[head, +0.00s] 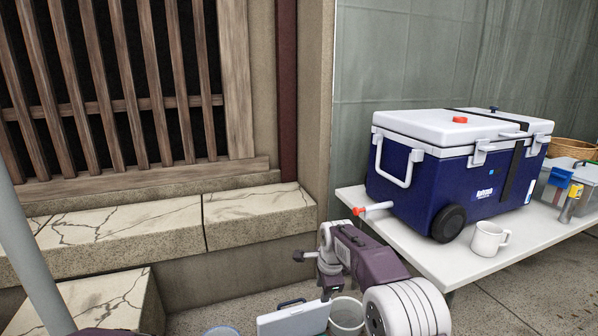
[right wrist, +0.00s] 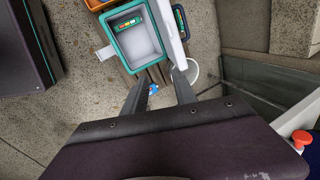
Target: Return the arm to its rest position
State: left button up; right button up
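My right arm reaches in from the lower right in the head view, with a purple link and a white ridged joint. My right gripper (right wrist: 159,90) shows in the right wrist view with its two dark fingers apart and nothing held between them. It points down over the floor, in front of the table's left end. In the head view its fingers are mostly hidden by the wrist. My left gripper is not in view; only a small dark purple piece shows at the bottom left edge of the head view.
A blue and white cooler (head: 436,178) and a white mug (head: 489,239) stand on the white table (head: 425,258), close to my right arm. A white bucket (head: 346,315) and a teal-rimmed bin (right wrist: 134,42) are below. A stone ledge (head: 150,228) runs along the left.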

jog(key=s+d+r+n, duration=0.1)
jog(key=s+d+n, duration=0.1)
jog(key=s+d, duration=0.35)
jog(key=s+d+r+n, duration=0.1)
jog(key=s+d, duration=0.2)
jog(key=s, duration=0.6)
jog(key=s+d+f+n+g, duration=0.1)
jog(key=s+f+n, duration=0.35)
jog(key=s, duration=0.45)
jog(key=s+d+f+n+g, duration=0.2)
jog(key=s+f+n, duration=0.3)
jog(key=s, duration=0.4)
notch_tip(320, 180, up, 35)
jog(key=w+n+p, duration=0.1)
jog(key=n+p, duration=0.2)
jog(key=p, duration=3)
jog(key=shift+w+a+t+h+p, duration=0.3)
jog(key=shift+p, duration=0.05)
